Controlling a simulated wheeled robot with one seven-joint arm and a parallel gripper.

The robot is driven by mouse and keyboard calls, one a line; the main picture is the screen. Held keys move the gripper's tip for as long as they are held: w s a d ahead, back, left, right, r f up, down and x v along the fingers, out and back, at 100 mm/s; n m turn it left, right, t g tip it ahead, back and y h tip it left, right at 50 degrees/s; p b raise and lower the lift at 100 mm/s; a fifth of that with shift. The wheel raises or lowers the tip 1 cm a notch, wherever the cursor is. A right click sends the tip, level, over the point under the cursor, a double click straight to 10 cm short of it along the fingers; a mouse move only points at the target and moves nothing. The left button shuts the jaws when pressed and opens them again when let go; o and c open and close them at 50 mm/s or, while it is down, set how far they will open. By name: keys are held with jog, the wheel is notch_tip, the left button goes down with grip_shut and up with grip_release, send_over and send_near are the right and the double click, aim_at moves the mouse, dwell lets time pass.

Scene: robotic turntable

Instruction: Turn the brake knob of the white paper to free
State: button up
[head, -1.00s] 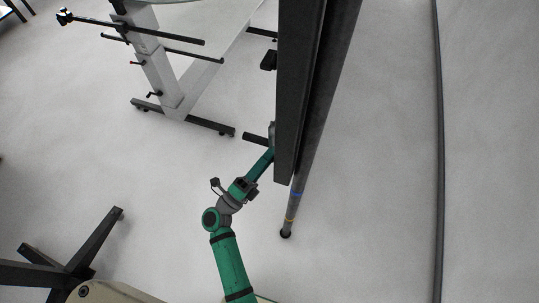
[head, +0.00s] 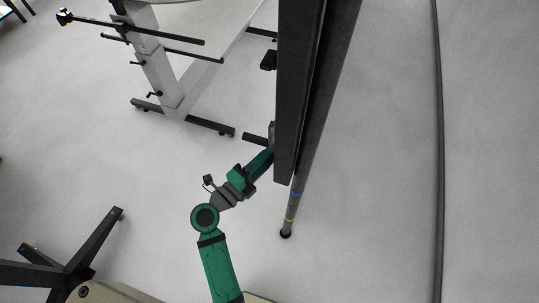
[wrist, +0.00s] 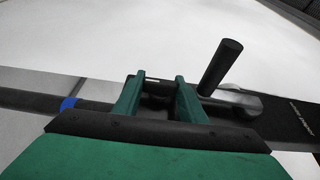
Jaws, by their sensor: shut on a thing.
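In the wrist view, the two green fingers of my gripper (wrist: 157,88) stand on either side of a small dark part (wrist: 156,100), which looks like the brake knob. Much of it is hidden between the fingers and behind the black gripper edge. Just right of the fingers, a black cylindrical handle (wrist: 220,68) stands tilted on a grey metal crank (wrist: 236,101). In the head view, my gripper (head: 271,148) reaches the left side of a long dark beam (head: 299,90), which partly hides the tip. I cannot tell the white paper from the pale floor.
A dark pole (head: 288,210) with blue and yellow bands shows past the beam's lower end. A blue band (wrist: 69,104) also shows in the wrist view. A cable (head: 439,150) runs down the right floor.

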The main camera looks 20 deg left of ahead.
jog(key=o, duration=1.1)
jog(key=shift+d, duration=0.1)
jog(key=shift+c, duration=0.2)
jog(key=v, duration=1.1)
jog(key=shift+w, duration=0.1)
